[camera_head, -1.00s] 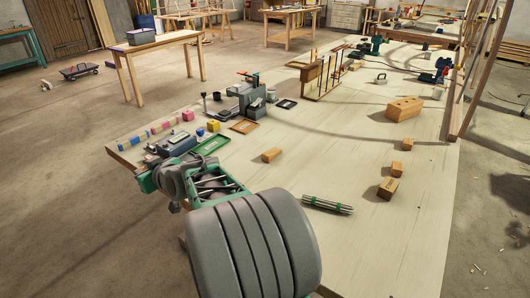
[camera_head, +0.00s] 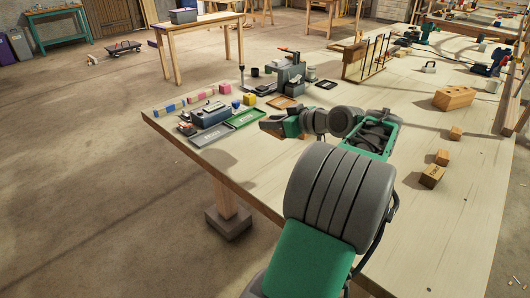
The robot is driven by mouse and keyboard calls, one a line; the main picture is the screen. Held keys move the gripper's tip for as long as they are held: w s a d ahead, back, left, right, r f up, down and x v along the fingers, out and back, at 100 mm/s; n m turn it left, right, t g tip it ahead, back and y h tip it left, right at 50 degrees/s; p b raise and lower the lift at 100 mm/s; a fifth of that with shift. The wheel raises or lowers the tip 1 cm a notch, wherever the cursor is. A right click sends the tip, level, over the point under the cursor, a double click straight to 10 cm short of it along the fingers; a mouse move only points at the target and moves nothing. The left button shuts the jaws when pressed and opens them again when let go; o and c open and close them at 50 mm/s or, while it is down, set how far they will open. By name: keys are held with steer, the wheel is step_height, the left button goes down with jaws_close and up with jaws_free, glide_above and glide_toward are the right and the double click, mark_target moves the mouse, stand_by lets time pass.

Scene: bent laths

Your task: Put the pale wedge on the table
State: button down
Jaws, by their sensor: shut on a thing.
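The table (camera_head: 400,238) is a long, pale wooden bench top running from the front to the back right. My gripper (camera_head: 270,125) is over the table's left part, beside the green tray, with my arm reaching in from the lower right. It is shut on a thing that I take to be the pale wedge. The wedge's shape is too small and too covered by the gripper to make out, and I cannot tell whether it touches the table.
A green tray (camera_head: 244,118), a grey tray (camera_head: 215,134) and a blue-grey box (camera_head: 211,115) lie left of my gripper. Small wooden blocks (camera_head: 432,176) and a larger block (camera_head: 454,98) stand to the right. Bare table top lies between my arm and these blocks.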

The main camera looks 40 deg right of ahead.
glide_above(255, 166)
steer(key=f, duration=0.6)
steer(key=shift+w+f, duration=0.25)
step_height(255, 166, down, 3)
steer(key=shift+a+r+b, duration=0.1)
steer(key=shift+b, duration=0.2)
steer(key=shift+f, duration=0.4)
steer(key=c, duration=1.1)
jaws_free()
steer(key=shift+o, duration=0.2)
steer(key=shift+r, duration=0.15)
steer(key=shift+s+r, duration=0.15)
steer(key=shift+s, duration=0.05)
steer(key=v, duration=1.1)
steer(key=shift+s+r, duration=0.15)
steer(key=shift+s, duration=0.1)
